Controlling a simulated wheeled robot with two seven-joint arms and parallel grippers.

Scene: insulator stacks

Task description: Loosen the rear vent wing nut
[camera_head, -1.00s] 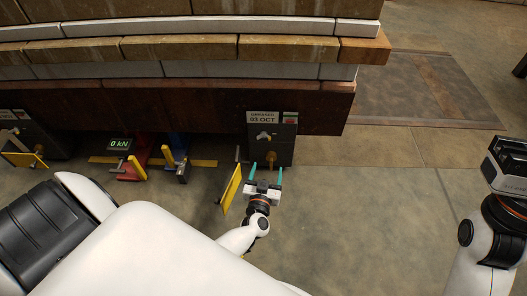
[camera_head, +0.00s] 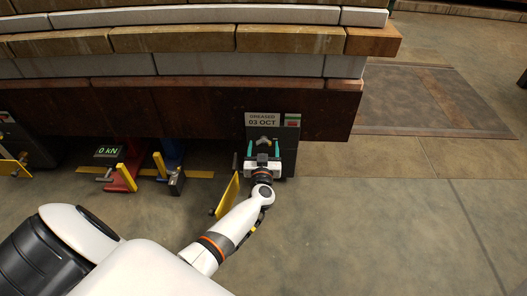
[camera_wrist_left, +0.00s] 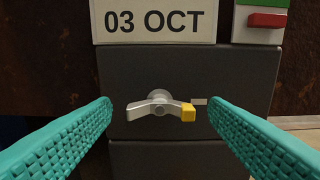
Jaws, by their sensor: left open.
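The wing nut (camera_wrist_left: 160,106) sits on the dark box front (camera_wrist_left: 235,75) below the "03 OCT" label. One wing is bare metal and the other has a yellow tip. In the head view the wing nut (camera_head: 263,141) shows just beyond my left gripper (camera_head: 263,149). In the left wrist view my left gripper (camera_wrist_left: 158,115) is open, with a teal finger on each side of the wing nut and a gap to both wings. The fingers do not touch it. My right gripper is out of view.
A yellow plate (camera_head: 228,195) stands left of my left gripper. Red (camera_head: 127,172) and blue (camera_head: 173,165) jack-like devices stand further left, near a "0 kN" display (camera_head: 107,152). The layered stack overhangs above. The floor to the right is clear.

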